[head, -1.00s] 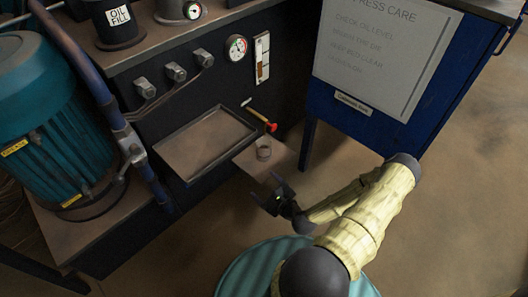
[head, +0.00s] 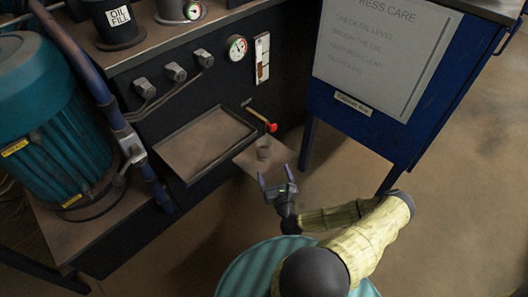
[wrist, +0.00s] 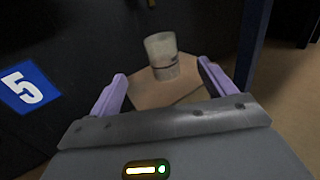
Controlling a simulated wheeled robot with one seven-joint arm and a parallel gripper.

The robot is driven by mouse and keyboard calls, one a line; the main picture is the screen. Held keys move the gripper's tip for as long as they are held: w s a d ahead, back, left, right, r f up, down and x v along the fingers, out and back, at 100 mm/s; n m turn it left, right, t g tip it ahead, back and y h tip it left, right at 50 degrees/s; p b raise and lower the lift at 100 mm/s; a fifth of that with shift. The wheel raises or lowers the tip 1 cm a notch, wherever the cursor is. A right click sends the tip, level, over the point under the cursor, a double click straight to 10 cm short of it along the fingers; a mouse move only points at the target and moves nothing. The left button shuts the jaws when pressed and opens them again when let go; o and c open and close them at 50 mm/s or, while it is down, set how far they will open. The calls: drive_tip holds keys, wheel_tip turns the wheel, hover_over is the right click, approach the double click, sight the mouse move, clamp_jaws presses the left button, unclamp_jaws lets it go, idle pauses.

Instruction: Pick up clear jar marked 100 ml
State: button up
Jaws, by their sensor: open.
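A small clear jar (head: 263,150) stands upright on a small brown shelf (head: 246,160) below a red-tipped tap. In the wrist view the jar (wrist: 162,56) shows with a dark mark on its side, too blurred to read. My gripper (head: 276,177) is open and empty, a short way in front of the shelf, with its fingers pointing toward the jar. In the wrist view the jar lies beyond the fingertips, between the lines of the two fingers, and nothing touches it.
A red-tipped tap (head: 269,126) juts out just above the jar. A shallow tray (head: 205,143) is to its left. A blue cabinet (head: 375,130) with legs stands to the right. A blue label with a 5 (wrist: 30,88) is on the dark front. Open floor lies at the right.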

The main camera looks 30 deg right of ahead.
sight(266, 150)
drive_tip(key=x, duration=0.8)
drive_tip(key=shift+w+b, duration=0.3)
drive_tip(key=shift+w, duration=0.1)
drive_tip(key=shift+w, duration=0.1)
drive_tip(key=x, duration=0.5)
drive_tip(key=shift+b, duration=0.35)
drive_tip(key=shift+d+r, duration=0.1)
drive_tip(key=c, duration=1.2)
drive_tip(key=shift+r, duration=0.15)
